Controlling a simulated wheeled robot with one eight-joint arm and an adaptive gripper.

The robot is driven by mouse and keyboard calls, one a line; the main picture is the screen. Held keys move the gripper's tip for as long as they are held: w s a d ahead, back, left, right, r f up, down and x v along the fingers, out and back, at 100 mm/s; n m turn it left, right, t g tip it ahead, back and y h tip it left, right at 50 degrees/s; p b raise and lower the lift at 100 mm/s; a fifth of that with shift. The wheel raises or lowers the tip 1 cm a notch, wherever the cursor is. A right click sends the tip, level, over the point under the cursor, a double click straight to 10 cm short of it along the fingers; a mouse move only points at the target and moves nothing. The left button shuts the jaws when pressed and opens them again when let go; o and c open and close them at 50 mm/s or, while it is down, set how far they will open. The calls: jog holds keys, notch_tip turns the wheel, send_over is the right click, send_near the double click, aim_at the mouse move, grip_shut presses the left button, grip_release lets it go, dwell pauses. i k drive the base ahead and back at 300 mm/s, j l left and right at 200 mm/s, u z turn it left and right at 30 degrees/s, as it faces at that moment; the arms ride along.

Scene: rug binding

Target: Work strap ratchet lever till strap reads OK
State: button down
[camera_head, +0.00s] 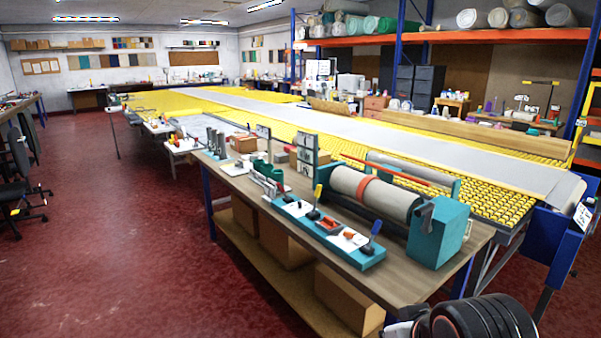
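A beige roll (348,185) lies in a teal-ended stand on the wooden workbench. An orange-red strap (366,194) is wrapped around the roll near its middle. A dark grey lever-like part (427,214) sits at the roll's right end, against the teal block (440,235). In front, a long teal base (330,238) carries small fixtures, a yellow-handled lever (317,195) and a blue-handled lever (375,230). I cannot tell for certain which part is the strap ratchet lever. No OK reading is legible. My gripper's fingers are not in view; dark rounded parts of my arm show at the bottom right.
The workbench (400,285) has several cardboard boxes (348,298) on its lower shelf. Behind it stands a long yellow roller table (480,203) bearing a grey strip. A blue-posted rack rises at right. The red floor (130,240) at left is clear, with chairs at the far left.

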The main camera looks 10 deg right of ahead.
aim_at(318, 187)
jog(key=i+l, duration=0.25)
jog(key=i, duration=0.15)
jog(key=i+l+z, duration=0.1)
jog(key=i+l, duration=0.15)
jog(key=i, duration=0.2)
jog(key=i+l, duration=0.2)
jog(key=i, duration=0.2)
